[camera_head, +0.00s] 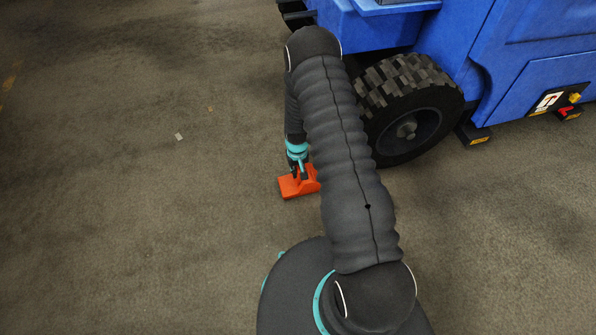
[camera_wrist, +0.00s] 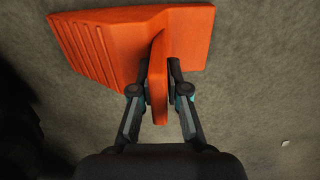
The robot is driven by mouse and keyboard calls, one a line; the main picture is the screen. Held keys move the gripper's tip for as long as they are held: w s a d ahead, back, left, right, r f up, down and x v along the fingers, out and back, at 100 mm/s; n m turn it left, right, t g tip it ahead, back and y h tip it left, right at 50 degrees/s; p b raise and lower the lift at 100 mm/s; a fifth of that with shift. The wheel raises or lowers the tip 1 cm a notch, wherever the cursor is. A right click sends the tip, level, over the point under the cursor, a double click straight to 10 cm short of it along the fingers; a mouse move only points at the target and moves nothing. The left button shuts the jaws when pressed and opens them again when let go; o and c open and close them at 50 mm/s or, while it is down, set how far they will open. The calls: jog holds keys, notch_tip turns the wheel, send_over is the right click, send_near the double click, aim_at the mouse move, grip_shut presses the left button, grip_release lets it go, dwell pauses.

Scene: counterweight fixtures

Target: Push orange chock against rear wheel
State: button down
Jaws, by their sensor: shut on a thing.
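The orange chock (camera_head: 290,187) rests on the floor to the left of the rear wheel (camera_head: 408,112) in the head view. The wheel is black with a chunky tread, on a blue vehicle (camera_head: 480,60). My arm partly covers the space between chock and wheel, so I cannot tell how wide the gap is. In the wrist view the chock (camera_wrist: 110,50) shows a ribbed sloping face and an upright orange fin. My gripper (camera_wrist: 160,92) is shut on that fin, one finger on each side. In the head view my gripper (camera_head: 298,170) points down at the chock.
The vehicle's blue body overhangs at the upper right, above and around the wheel. Grey carpet-like floor (camera_head: 130,200) is clear to the left, apart from a small pale scrap (camera_head: 178,137). A dark shape fills the left edge of the wrist view; I cannot tell what it is.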

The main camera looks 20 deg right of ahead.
jog(key=shift+f, duration=0.1)
jog(key=c, duration=1.1)
grip_release()
